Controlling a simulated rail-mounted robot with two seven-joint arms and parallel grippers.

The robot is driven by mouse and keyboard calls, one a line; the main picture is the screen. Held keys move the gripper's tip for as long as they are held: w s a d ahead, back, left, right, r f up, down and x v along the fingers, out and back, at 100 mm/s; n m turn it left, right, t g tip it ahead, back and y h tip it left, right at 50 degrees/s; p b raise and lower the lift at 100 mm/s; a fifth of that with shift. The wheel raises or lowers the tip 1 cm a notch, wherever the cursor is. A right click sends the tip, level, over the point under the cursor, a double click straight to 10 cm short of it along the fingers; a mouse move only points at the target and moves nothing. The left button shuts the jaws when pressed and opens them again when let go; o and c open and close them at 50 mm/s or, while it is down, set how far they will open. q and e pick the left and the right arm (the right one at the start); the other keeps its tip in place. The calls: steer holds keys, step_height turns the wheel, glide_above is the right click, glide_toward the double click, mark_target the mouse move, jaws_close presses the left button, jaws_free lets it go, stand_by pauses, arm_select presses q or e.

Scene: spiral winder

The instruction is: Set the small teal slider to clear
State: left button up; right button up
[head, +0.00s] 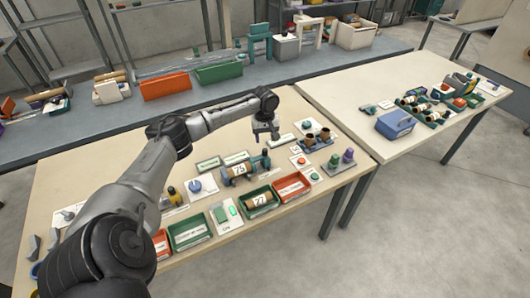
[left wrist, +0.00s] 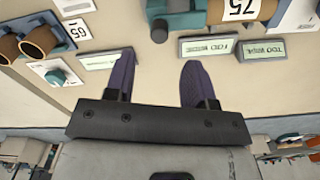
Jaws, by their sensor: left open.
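A small teal slider (head: 306,124) sits on a white plate at the far right part of the near table, behind two brown tubes. A small teal part on a white plate also shows at the left of the left wrist view (left wrist: 57,77), which sees the table upside down. Its setting and any "clear" mark are too small to read. My left gripper (head: 266,136) is open and empty above the table, to the left of the slider in the head view. Its two dark fingers (left wrist: 155,80) are apart, with bare table between them. My right gripper is not in view.
The brown tubes (left wrist: 36,42) stand beside the slider plate. A roll marked 75 (head: 238,170) lies in a holder, with small signs (left wrist: 207,47) behind it. Red (head: 292,187) and green trays (head: 190,232) line the front. A blue case (head: 395,125) stands on the right table.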

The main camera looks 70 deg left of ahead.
mark_target(265, 150)
arm_select(q)
step_height(265, 150, down, 8)
steer(key=shift+r+b, duration=0.1)
steer(key=shift+b, duration=0.5)
steer(key=shift+c, duration=0.3)
jaws_close()
